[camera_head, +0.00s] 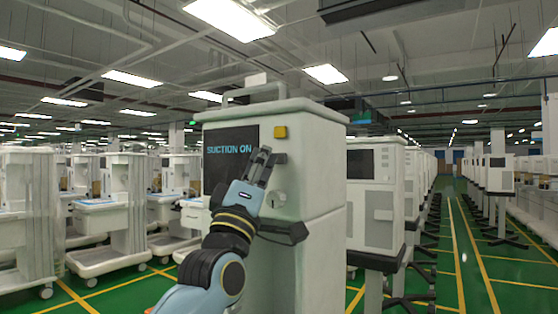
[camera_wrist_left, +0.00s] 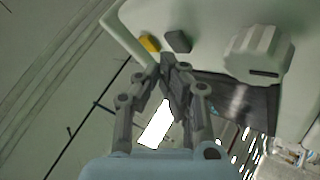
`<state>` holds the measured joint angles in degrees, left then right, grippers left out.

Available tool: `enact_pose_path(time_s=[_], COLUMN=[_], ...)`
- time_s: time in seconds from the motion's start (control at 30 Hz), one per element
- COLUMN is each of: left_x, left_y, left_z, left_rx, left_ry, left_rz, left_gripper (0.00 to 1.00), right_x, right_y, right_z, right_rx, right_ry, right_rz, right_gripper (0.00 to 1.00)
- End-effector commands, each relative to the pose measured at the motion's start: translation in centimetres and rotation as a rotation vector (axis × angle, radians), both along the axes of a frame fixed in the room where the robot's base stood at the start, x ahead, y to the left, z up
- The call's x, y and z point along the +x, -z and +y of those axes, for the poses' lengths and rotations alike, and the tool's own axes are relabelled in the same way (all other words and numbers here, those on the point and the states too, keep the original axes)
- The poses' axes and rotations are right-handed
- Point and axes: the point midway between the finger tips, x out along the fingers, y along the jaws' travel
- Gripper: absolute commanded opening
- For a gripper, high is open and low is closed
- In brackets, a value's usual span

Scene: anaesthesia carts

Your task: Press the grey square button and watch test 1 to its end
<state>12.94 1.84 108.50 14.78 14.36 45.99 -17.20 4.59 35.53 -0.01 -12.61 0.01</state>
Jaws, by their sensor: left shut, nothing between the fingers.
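A white anaesthesia cart (camera_head: 310,190) stands in front of me. Its dark screen (camera_head: 222,170) reads "SUCTION ON" in blue letters; my arm covers part of it. In the left wrist view the grey button (camera_wrist_left: 178,41) lies beside the yellow one (camera_wrist_left: 150,43). My left gripper (camera_head: 262,153) is shut and empty, its fingertips (camera_wrist_left: 168,62) close to the grey button. I cannot tell whether they touch it. My right gripper is not in view.
A pale round knob (camera_wrist_left: 258,52) protrudes from the panel near the grey button. A dark bracket (camera_head: 285,232) juts from the cart below my gripper. More carts stand left and right.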

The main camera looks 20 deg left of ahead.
Motion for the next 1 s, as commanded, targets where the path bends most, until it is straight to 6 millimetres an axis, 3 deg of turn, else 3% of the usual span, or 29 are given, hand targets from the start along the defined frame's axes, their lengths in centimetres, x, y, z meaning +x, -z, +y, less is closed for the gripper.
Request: enact_pose_path(time_s=[1.0], left_x=[1.04], left_y=[0.03], left_z=[-0.15], left_rx=[0.0], left_ry=[0.0], left_rz=[0.0], left_gripper=[0.0], right_x=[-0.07], right_y=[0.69], right_z=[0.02], right_rx=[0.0], right_ry=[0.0], right_rz=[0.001], right_gripper=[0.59])
